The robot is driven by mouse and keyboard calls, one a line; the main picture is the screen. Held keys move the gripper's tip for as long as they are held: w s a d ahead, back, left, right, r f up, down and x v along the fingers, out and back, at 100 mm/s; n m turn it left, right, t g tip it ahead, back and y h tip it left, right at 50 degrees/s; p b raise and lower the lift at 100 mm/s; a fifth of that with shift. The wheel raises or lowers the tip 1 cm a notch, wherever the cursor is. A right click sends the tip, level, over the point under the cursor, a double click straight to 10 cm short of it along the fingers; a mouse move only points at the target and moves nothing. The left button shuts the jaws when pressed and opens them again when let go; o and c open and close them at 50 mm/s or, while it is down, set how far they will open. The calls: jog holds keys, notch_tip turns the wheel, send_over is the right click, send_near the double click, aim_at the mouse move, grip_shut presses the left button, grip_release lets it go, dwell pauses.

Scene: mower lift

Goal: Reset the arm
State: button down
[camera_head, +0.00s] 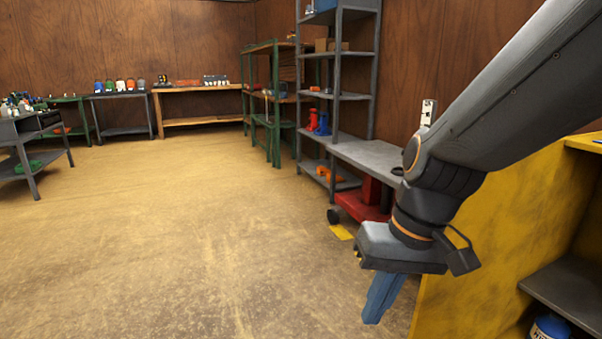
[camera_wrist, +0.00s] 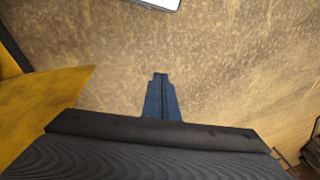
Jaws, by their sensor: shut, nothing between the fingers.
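My arm comes down from the upper right in the head view, with my gripper (camera_head: 376,312) at its end pointing down. The blue fingers are shut together with nothing between them. In the wrist view my gripper (camera_wrist: 161,78) also shows shut, its two fingers side by side above the bare floor. The gripper hangs in front of the left edge of a yellow cabinet (camera_head: 462,262) and looks apart from it. The lower right part of the arm hides some of the grey bench behind it.
The yellow cabinet also shows at the left of the wrist view (camera_wrist: 45,105). A red wheeled thing (camera_head: 360,205) stands by the grey bench (camera_head: 365,153). Grey shelves (camera_head: 346,97) and green shelves (camera_head: 272,125) line the wall. The floor (camera_head: 190,240) at left and centre is clear.

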jog(key=s+a+n+h, duration=0.2)
jog(key=s, duration=0.3)
jog(key=d+r+m+p, duration=0.3)
jog(key=d+r+p, duration=0.6)
jog(key=p, duration=1)
jog(key=shift+d+r+g, duration=0.3)
jog(key=shift+r+g, duration=0.1)
jog(key=shift+r, duration=0.5)
jog(key=shift+w+a, duration=0.1)
